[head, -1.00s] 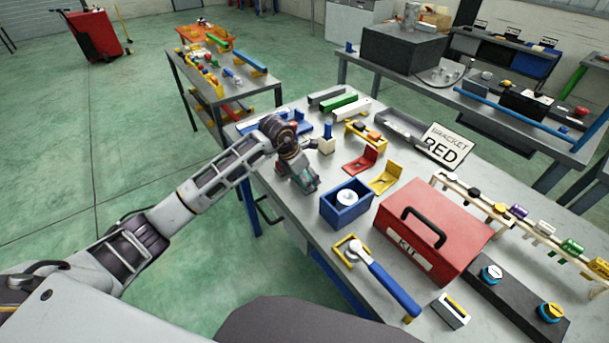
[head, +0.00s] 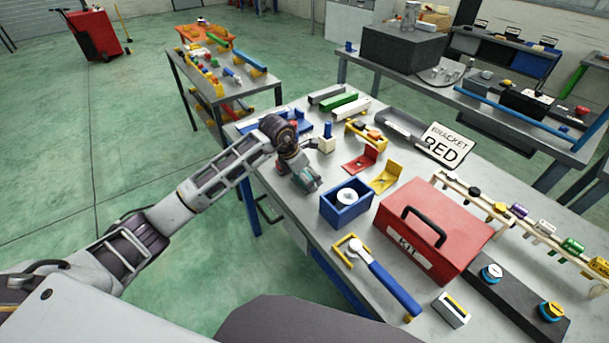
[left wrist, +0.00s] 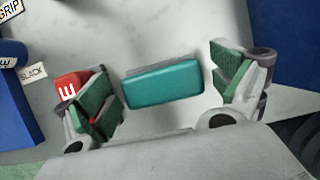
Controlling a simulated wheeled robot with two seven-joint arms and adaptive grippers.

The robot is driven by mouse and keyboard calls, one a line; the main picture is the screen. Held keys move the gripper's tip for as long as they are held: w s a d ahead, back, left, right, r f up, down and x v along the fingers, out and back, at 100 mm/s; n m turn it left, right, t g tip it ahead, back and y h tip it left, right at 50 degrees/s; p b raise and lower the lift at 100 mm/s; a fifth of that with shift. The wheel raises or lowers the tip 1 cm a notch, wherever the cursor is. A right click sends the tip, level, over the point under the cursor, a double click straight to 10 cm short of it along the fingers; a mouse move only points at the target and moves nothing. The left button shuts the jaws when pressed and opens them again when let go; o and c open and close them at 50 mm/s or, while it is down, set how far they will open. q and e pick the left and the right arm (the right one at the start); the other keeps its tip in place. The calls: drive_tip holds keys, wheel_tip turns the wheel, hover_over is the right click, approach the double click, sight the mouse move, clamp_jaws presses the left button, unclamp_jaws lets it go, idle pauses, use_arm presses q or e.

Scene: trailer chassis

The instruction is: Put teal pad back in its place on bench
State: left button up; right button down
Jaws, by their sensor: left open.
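The teal pad (left wrist: 161,86) is a small rounded block on the grey bench top (left wrist: 160,30) in the left wrist view. My left gripper (left wrist: 166,72) is open, with one green-lined finger at each side of the pad and gaps between. In the head view my left gripper (head: 308,182) points down over the bench's near left edge. The pad cannot be made out clearly there, as the gripper covers that spot. My right gripper is not in view.
A red block (left wrist: 71,84) with white lettering sits behind the left finger. A blue object (left wrist: 17,100) and a "SLACK" label (left wrist: 33,73) lie further left. In the head view a blue open box (head: 346,208) and red toolbox (head: 433,230) stand right of the gripper.

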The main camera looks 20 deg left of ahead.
use_arm(q)
drive_tip(key=shift+r, duration=0.15)
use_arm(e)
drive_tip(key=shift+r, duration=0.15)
use_arm(q)
drive_tip(key=v, duration=1.2)
drive_tip(key=shift+b, duration=0.35)
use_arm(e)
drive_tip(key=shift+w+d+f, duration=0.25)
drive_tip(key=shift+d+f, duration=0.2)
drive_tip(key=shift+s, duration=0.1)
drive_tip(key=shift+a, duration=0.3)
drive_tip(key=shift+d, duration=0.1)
